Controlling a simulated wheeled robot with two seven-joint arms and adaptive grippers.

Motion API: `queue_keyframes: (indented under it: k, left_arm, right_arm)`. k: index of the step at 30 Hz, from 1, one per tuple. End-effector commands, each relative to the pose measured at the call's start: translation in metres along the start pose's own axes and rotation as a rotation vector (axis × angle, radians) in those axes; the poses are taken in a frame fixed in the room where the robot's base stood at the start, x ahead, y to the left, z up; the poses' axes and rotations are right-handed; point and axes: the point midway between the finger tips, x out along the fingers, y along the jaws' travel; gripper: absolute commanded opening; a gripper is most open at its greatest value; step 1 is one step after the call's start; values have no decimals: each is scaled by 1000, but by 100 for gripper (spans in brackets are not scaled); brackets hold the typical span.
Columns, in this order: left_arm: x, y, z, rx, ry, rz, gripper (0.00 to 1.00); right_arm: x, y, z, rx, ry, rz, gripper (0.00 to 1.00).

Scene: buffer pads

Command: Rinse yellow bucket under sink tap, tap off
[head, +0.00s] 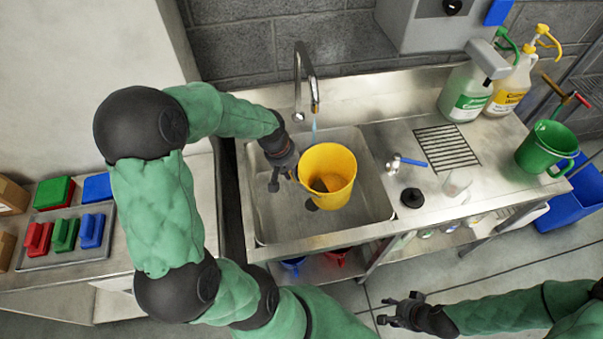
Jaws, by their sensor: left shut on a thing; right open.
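The yellow bucket (343,195) is upright over the sink basin (285,225), with some brownish yellow showing inside. My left gripper (284,178) is shut on it at its left side. The curved metal tap (302,62) stands behind the basin. A thin bluish stream (314,128) runs down from its spout to the bucket's back rim; where it lands is hard to tell. A small metal fitting with a blue lever (411,162) is on the counter right of the basin. My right gripper (388,311) is open and empty, low in front of the sink.
A black round plug (412,197) and a clear cup (457,186) stand on the counter near a drain grate (446,147). A green jug (546,148) and soap bottles (466,92) are at the right. A tray of coloured pads (66,238) lies at the left.

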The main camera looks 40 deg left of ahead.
Motion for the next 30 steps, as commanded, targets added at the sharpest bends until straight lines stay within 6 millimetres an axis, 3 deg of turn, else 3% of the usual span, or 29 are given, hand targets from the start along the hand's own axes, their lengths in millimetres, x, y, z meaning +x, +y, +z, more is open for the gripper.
queue_keyframes:
  k: [30]
  left_arm:
    - [5,6,-122,1,2,1,0]
  right_arm:
    - [10,3,0,0,0,0,50]
